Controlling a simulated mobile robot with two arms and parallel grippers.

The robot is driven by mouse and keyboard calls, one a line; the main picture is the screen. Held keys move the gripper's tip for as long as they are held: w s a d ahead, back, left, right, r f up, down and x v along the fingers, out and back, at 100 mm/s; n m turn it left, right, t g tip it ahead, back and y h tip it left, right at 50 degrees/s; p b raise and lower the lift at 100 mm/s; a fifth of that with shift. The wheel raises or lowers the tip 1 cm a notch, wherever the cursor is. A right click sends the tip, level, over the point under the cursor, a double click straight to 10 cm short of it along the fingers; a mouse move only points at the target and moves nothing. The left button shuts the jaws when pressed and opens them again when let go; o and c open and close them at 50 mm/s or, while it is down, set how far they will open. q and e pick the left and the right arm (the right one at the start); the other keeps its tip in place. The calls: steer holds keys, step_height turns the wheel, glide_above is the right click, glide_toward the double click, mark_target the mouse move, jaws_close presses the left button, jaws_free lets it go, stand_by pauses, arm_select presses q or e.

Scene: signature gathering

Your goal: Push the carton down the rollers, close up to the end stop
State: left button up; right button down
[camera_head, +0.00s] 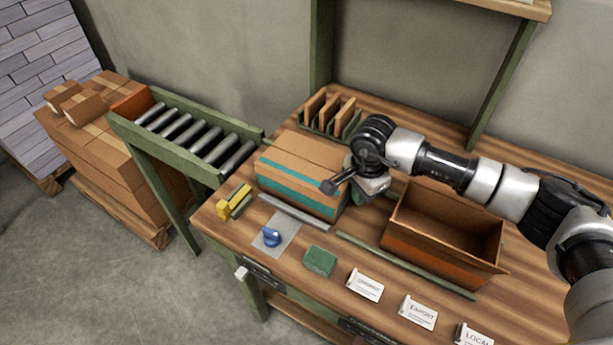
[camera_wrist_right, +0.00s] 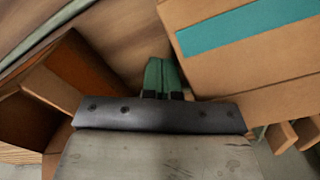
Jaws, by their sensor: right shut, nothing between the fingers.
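The carton (camera_head: 300,172), brown with a teal band, sits on the wooden bench at the inner end of the roller track (camera_head: 195,138). It also shows at upper right in the right wrist view (camera_wrist_right: 250,60). The rollers run off to the left, with an orange end stop (camera_head: 131,104) at their far end. My right gripper (camera_head: 361,196) is beside the carton's right end, pointing down, shut and empty. Its green fingers (camera_wrist_right: 163,76) are close to the carton in the wrist view; I cannot tell whether they touch. My left gripper is not in view.
An open empty box (camera_head: 445,232) stands right of my gripper. A divider rack (camera_head: 330,112) is behind. A yellow-handled tool (camera_head: 233,203), blue-knobbed plate (camera_head: 275,235), green block (camera_head: 319,261) and label cards (camera_head: 417,312) lie in front. Stacked cartons (camera_head: 100,150) stand beyond the rollers, which are empty.

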mark_target(284, 160)
steer(key=shift+w+a+f+b, duration=0.1)
steer(key=shift+w+a+b, duration=0.15)
steer(key=shift+a+b, duration=0.2)
steer(key=w+a+b, duration=0.3)
steer(key=a+b, duration=0.1)
steer(key=a, duration=0.1)
steer(key=w+a+b, duration=0.4)
steer(key=a, duration=0.1)
steer(key=w+a+b, duration=0.3)
steer(key=a+b, duration=0.1)
steer(key=a, duration=0.1)
steer(key=shift+w+a, duration=0.1)
steer(key=shift+w, duration=0.05)
steer(key=shift+w+a+b, duration=0.2)
steer(key=shift+a+b, duration=0.05)
steer(key=shift+b, duration=0.05)
